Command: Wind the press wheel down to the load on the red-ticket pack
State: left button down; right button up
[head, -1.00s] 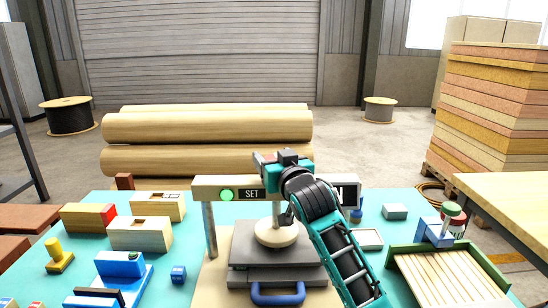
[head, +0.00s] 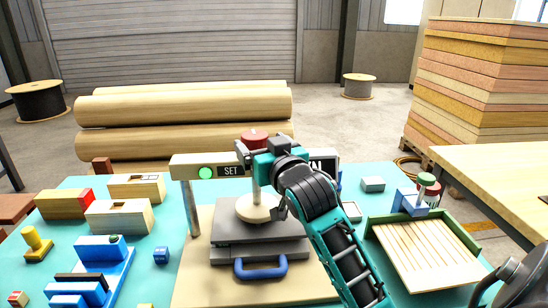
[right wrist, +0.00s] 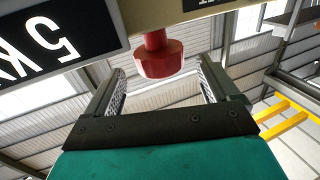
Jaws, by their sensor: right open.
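The press has a pale beam (head: 190,170) with a green lamp, a SET label and a partly hidden display. Its red wheel (head: 254,136) sits above the beam. My right gripper (head: 256,145) is at the wheel, partly covering it. In the right wrist view the red wheel (right wrist: 158,60) shows between the open fingers, with no clear contact on either side. The round pale press foot (head: 257,208) rests on or just above grey plates (head: 245,228) with a blue handle. A wooden block with a red end (head: 62,204) lies at left; I see no clear red ticket. My left gripper is out of view.
Wooden blocks (head: 118,216) and blue fixtures (head: 100,255) stand left of the press. A slatted green-edged tray (head: 425,255) is at right, with a green-knobbed stamp (head: 427,180) behind it. Logs lie beyond the table. A dark part is at the bottom right corner.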

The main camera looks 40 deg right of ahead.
jog(key=v, duration=0.6)
jog(key=shift+s, duration=0.25)
jog(key=shift+a, duration=0.15)
